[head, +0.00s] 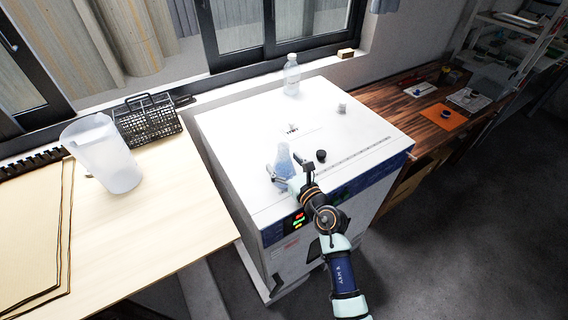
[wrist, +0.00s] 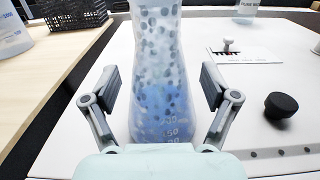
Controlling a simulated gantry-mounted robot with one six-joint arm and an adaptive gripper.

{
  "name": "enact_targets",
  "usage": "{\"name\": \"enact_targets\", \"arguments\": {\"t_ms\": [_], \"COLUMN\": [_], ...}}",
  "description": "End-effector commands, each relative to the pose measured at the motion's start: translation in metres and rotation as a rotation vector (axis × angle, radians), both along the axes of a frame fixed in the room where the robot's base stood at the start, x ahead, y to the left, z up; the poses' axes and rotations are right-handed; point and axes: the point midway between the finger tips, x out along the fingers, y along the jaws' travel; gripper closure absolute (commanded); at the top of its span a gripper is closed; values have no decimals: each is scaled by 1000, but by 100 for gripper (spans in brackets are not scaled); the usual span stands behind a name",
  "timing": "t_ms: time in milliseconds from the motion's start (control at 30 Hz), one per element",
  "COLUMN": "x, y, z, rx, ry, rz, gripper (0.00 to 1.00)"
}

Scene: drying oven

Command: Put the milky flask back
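A conical flask (head: 283,162) with a narrow neck stands on the white top of the drying oven (head: 240,130), near its front left edge. In the wrist view the flask (wrist: 160,85) is translucent and blue, with dark mottled spots and volume marks low on its wall. Its upper end is cut off there. My gripper (wrist: 162,88) is open, with one finger on each side of the flask. A gap shows between each finger and the glass. In the head view my gripper (head: 288,168) reaches the flask from the front right.
On the left wooden table are a frosted pitcher (head: 103,155) and a black wire basket (head: 147,122).

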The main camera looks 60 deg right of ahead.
Motion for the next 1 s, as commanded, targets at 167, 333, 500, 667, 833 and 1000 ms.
{"name": "enact_targets", "arguments": {"t_ms": [167,333,500,667,833,1000], "x": [0,-7,-40,-73,-95,-101], "y": [0,4,25,47,62,67], "z": [0,4,4,4,3,3], "rx": [0,0,1,1,1,-1], "ry": [0,0,0,1,-1,-1], "rz": [0,-1,-3,-4,-2,0], "gripper": [14,14,14,14,14,14]}}
